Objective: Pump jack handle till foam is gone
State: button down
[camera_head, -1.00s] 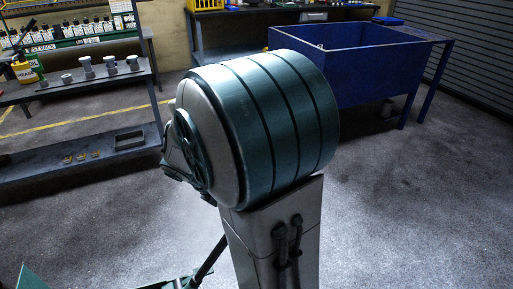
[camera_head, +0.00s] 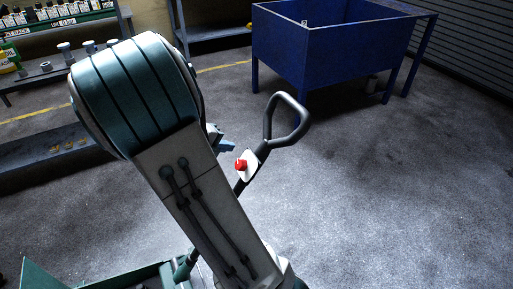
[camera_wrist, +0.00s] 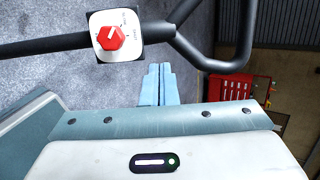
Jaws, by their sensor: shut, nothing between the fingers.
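The black jack handle (camera_head: 267,148) rises at a slant from the green jack (camera_head: 115,281) at the lower left and ends in a loop grip (camera_head: 288,104). A red knob (camera_head: 241,165) on a white plate sits on the shaft. In the wrist view, the handle (camera_wrist: 45,45) crosses the top, with the red knob (camera_wrist: 110,37) left of centre. My gripper (camera_wrist: 158,68) is shut and empty, its pale blue fingers just below the handle in that view; I cannot tell whether they touch it. My arm hides much of the jack. No foam is visible.
A blue tub on legs (camera_head: 320,52) stands at the back. A grey shelf (camera_head: 50,150) with small parts is at the left. A red cabinet (camera_wrist: 238,95) shows at the right of the wrist view. The grey floor at the right is open.

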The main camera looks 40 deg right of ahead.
aim_at(262, 148)
jog(key=b+x, duration=0.2)
jog(key=x, duration=1.1)
jog(key=shift+d+f+b, duration=0.2)
jog(key=shift+d+b, duration=0.1)
jog(key=shift+b, duration=0.1)
